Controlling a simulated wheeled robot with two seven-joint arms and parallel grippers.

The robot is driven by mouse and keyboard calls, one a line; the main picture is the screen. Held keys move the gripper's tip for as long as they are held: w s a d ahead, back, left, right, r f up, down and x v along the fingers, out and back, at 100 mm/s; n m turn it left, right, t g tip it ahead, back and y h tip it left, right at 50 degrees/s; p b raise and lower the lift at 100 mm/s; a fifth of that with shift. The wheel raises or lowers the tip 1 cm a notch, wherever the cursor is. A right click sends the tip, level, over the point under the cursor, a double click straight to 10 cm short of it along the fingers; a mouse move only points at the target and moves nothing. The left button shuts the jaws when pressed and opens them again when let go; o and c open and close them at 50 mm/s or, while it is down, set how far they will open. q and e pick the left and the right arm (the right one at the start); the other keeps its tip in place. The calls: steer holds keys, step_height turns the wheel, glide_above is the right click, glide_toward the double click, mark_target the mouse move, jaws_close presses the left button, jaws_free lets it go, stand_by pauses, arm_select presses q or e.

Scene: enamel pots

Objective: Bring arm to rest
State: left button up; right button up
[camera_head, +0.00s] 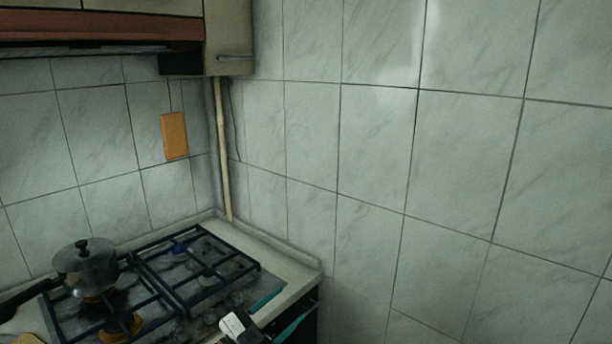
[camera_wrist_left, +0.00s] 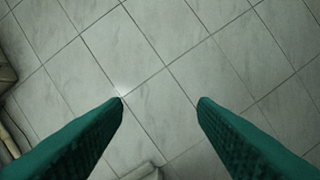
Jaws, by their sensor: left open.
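My left gripper (camera_head: 298,301) shows at the bottom of the head view, with its two teal fingers spread apart near the right front corner of the stove. In the left wrist view the fingers (camera_wrist_left: 160,101) stand wide apart with nothing between them, facing pale marbled tiles. The rest of my left arm is mostly out of the picture. My right gripper is in neither view.
A lidded metal pot (camera_head: 86,268) with a dark handle sits on the left of the gas stove's black grates (camera_head: 205,275). An orange board (camera_head: 174,136) hangs on the tiled wall (camera_head: 375,140). A range hood (camera_head: 100,27) and a vertical pipe (camera_head: 222,150) are behind. Space to the right looks clear.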

arm_select(q)
steer(key=s+a+f+n+y, duration=1)
steer(key=a+f+n+y, duration=0.1)
steer(key=a+n+y, duration=0.35)
steer(key=s+a+f+g, duration=0.1)
steer(key=s+f+g, duration=0.35)
steer(key=s, duration=0.65)
steer(key=s+f+g, duration=0.4)
steer(key=s+g, duration=0.2)
steer(key=s, duration=0.4)
step_height(320, 180, down, 25)
steer(key=g, duration=0.1)
steer(key=s+a+f+g, duration=0.1)
steer(key=s+a+f, duration=0.2)
steer(key=s+f, duration=1.4)
steer(key=shift+s+f+g, duration=0.35)
steer(key=shift+s+f, duration=0.05)
steer(key=shift+s, duration=0.15)
